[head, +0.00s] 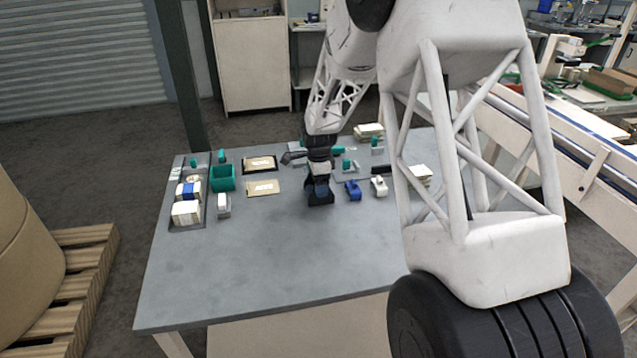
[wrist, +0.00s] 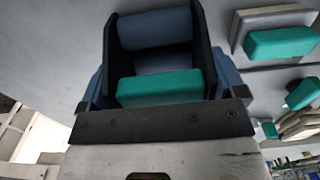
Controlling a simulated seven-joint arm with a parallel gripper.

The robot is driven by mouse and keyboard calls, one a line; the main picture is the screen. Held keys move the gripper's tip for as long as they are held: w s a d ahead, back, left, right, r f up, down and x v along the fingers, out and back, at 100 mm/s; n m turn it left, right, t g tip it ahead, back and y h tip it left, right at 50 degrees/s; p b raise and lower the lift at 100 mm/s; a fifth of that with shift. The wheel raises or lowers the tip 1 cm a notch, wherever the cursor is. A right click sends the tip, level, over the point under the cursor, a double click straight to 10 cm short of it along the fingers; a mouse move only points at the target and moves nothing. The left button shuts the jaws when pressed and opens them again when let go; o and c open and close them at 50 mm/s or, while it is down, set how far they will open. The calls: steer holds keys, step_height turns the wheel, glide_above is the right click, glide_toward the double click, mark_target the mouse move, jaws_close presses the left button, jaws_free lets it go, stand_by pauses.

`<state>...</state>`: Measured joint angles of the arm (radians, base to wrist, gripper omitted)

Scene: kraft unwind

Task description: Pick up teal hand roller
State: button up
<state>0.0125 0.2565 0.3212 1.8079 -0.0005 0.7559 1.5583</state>
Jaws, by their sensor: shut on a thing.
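My gripper (head: 320,186) is over the grey table (head: 270,265), low near its middle. In the wrist view my gripper (wrist: 158,85) is shut, with a teal block (wrist: 158,88) between its dark sides. I take this block to be part of the teal hand roller. Grey-blue rounded surfaces (wrist: 155,27) show beyond it, between the same black side plates. In the head view the held thing is mostly hidden, and I cannot tell whether it touches the table.
A blue dispenser-like item (head: 353,190) and a white one (head: 379,186) stand close to the right of my gripper. The front of the table is clear.

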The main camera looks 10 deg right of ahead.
steer(key=shift+r, duration=0.2)
steer(key=shift+r, duration=0.55)
steer(key=shift+s+r, duration=0.2)
steer(key=shift+r, duration=0.35)
steer(key=shift+s+r, duration=0.2)
steer(key=shift+r, duration=0.35)
steer(key=s+r, duration=0.1)
steer(key=s, duration=1.4)
steer(key=shift+r, duration=0.15)
steer(key=shift+s+a, duration=0.1)
